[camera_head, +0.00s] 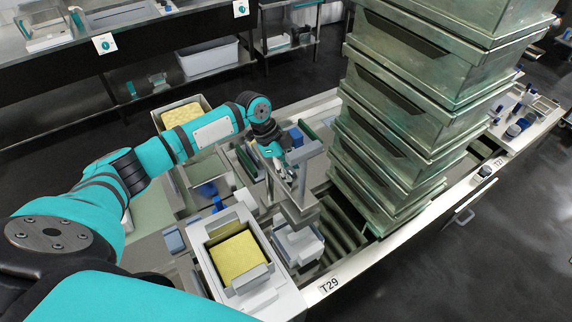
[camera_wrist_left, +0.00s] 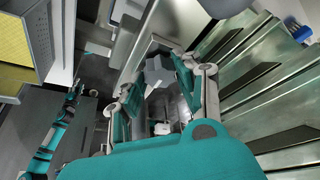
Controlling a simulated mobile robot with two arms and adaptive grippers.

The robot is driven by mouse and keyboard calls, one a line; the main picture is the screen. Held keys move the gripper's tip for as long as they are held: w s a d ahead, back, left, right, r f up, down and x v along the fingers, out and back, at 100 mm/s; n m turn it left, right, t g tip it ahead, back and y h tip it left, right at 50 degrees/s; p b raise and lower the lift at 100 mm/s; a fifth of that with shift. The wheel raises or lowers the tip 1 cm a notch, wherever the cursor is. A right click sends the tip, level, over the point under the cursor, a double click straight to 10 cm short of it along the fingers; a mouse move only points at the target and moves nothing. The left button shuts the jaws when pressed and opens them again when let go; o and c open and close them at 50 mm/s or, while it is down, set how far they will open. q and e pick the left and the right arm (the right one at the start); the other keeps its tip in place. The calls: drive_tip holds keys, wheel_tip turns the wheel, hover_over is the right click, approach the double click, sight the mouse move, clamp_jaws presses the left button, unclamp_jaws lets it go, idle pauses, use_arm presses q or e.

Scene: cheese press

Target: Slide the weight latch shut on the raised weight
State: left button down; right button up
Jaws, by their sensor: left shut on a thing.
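My left gripper (camera_head: 284,172) reaches in from the left and points down at the grey metal press frame (camera_head: 310,150). In the left wrist view its two fingers (camera_wrist_left: 158,78) close on a small grey block at the frame, which looks like the weight latch (camera_wrist_left: 156,69). The latch is mostly hidden by the fingers in the head view. A grey block, probably the raised weight (camera_head: 300,214), hangs low on the frame above a pale box-shaped mould (camera_head: 298,245). I cannot make out how far the latch is slid. A small teal arm at the left of the wrist view may be my right arm; its gripper is unclear.
A tall stack of green metal crates (camera_head: 400,130) stands close on the right. A white press box with yellow cheese (camera_head: 236,256) stands at the front left. Another yellow block (camera_head: 183,113) lies behind my arm. Bench edge T29 (camera_head: 331,286) runs along the front.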

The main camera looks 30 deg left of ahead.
use_arm(q)
drive_tip(key=shift+s+d, duration=0.45)
drive_tip(key=shift+d, duration=0.35)
drive_tip(key=c, duration=1.1)
unclamp_jaws()
drive_tip(key=shift+a+f, duration=0.1)
drive_tip(key=shift+a, duration=0.05)
drive_tip(key=shift+o, duration=0.8)
drive_tip(key=shift+w+a+r, duration=0.1)
drive_tip(key=shift+r, duration=0.35)
drive_tip(key=v, duration=1.1)
drive_tip(key=shift+r, duration=0.2)
drive_tip(key=shift+f, duration=0.1)
